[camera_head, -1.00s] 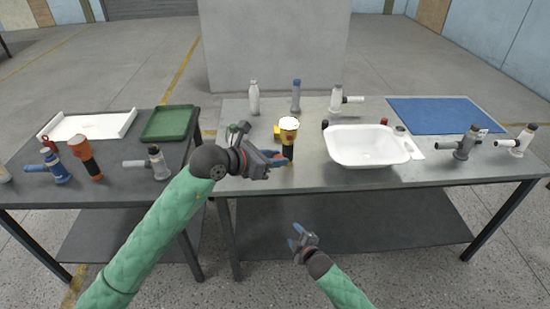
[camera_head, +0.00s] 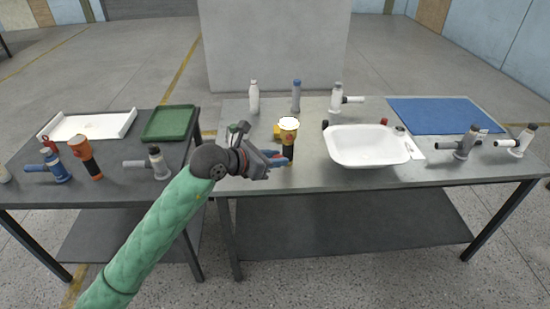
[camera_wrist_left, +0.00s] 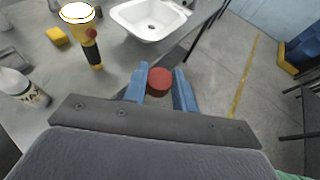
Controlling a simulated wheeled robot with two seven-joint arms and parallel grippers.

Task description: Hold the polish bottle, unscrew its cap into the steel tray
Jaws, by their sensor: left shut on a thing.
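My left gripper (camera_head: 278,159) is over the near left part of the steel-topped table. In the left wrist view its blue fingers (camera_wrist_left: 158,88) are shut on a red round, cap-like thing (camera_wrist_left: 159,80). What lies under that red top is hidden, so I cannot tell if a bottle hangs below it. A white bottle (camera_head: 254,98) stands at the back of the table. In the left wrist view a white bottle with dark lettering (camera_wrist_left: 24,88) is at the left. I cannot pick out a steel tray for certain. My right gripper is not in view.
A yellow and black tool (camera_head: 288,145) stands just beside my left gripper. A white basin (camera_head: 340,157) is right of it, and a blue mat (camera_head: 440,112) farther right. Left table: white tray (camera_head: 127,120), green tray (camera_head: 168,122), several tools.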

